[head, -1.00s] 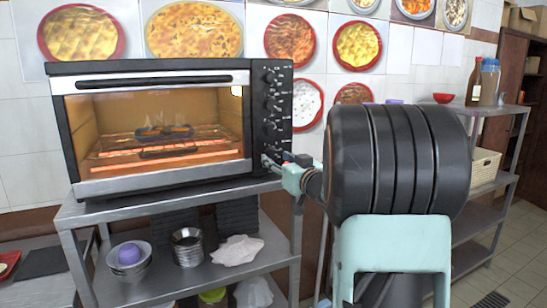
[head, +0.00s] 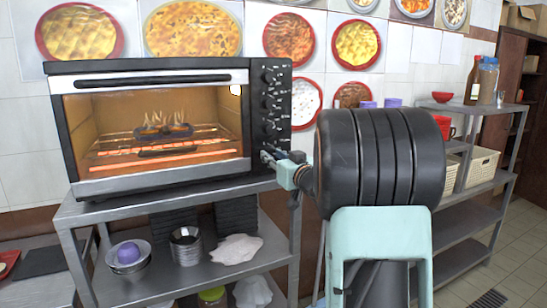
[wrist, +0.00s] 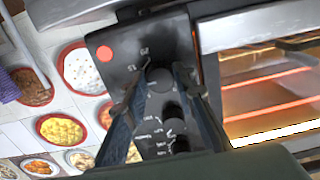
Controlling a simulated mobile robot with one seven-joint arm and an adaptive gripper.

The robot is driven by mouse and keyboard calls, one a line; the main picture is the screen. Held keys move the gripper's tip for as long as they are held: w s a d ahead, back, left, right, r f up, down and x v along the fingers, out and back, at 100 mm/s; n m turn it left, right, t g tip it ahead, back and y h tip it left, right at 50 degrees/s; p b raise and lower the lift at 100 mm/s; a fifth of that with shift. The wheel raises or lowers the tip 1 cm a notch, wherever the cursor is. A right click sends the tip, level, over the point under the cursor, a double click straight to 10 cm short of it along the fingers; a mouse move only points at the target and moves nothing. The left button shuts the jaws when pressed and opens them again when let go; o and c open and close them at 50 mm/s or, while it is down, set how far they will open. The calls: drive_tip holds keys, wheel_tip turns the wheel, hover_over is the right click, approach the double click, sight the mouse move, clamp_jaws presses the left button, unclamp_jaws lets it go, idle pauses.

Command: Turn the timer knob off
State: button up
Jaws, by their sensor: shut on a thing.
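The black toaster oven (head: 160,78) stands on a metal shelf unit, with a column of black knobs on its right-hand control panel (head: 284,100). My gripper (head: 268,156) is at the lowest part of this panel. In the wrist view, my gripper (wrist: 160,78) has one finger on each side of the end knob (wrist: 160,80), near a red round mark (wrist: 104,53), and is shut on it. I take this knob as the timer knob; its label is partly hidden by the fingers. Other knobs (wrist: 174,110) sit beyond it. The oven is lit, with glowing heating bars.
Small flames rise from a dark item (head: 163,132) on the oven rack. Bowls (head: 128,256) and a crumpled white cloth (head: 236,249) lie on the metal shelf (head: 205,274) below. Another shelf with baskets (head: 481,167) stands at the right.

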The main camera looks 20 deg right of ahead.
drive_tip(key=shift+n+b, duration=0.3)
drive_tip(key=shift+b, duration=0.05)
drive_tip(key=n+b, duration=1.1)
drive_tip(key=n, duration=0.4)
drive_tip(key=shift+b, duration=0.3)
drive_tip(key=shift+n+b, duration=1.25)
drive_tip(key=shift+n, duration=1.25)
clamp_jaws()
unclamp_jaws()
drive_tip(key=shift+r, duration=0.1)
drive_tip(key=o, duration=1.1)
drive_tip(key=shift+o, duration=0.2)
